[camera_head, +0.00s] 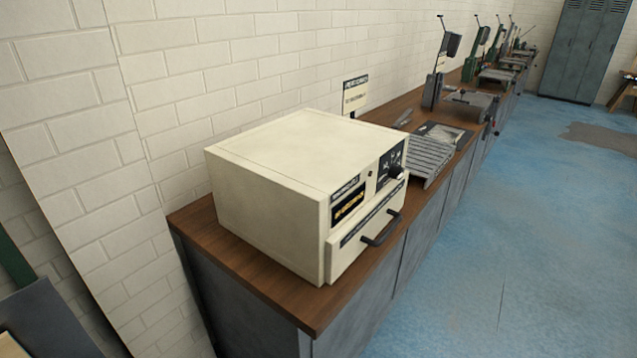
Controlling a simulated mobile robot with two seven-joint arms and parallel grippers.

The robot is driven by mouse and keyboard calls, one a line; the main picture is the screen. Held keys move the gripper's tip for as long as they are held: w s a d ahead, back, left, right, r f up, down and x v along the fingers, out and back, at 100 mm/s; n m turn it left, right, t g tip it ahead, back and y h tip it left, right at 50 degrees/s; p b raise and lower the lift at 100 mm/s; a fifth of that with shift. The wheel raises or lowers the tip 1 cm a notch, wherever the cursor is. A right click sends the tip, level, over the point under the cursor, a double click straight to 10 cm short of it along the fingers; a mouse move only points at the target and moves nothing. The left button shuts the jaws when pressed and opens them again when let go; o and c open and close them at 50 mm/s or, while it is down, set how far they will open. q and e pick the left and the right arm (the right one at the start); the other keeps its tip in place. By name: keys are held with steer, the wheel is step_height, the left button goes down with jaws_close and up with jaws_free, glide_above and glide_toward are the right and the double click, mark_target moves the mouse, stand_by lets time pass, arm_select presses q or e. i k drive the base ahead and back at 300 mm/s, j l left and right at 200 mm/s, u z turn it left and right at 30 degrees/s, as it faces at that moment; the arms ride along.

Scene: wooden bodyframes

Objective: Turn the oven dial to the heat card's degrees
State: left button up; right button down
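A cream box-shaped oven (268,193) stands on the near end of a wooden counter. Its front faces right. A black round dial (396,172) sits on a dark marked panel (388,160) at the upper right of the front. The dial's setting is too small to read. A dark display with orange characters (349,207) is left of the dial; I cannot read it. A dark handle (382,229) is on the lower front. A small card on a stand (355,95) is behind the oven; its text is unreadable. Neither gripper is in view.
The brown counter (262,278) runs along the white brick wall into the distance. A grey slatted tray (430,157) and several machines (449,50) stand farther along it. Grey lockers (577,50) are at the far end.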

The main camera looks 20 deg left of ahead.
mark_target(395, 173)
steer(key=i+l+u, duration=0.6)
steer(key=l+u, duration=0.15)
steer(key=l, duration=0.15)
steer(key=i+l+u, duration=0.2)
steer(key=l, duration=0.2)
steer(key=k+j, duration=0.05)
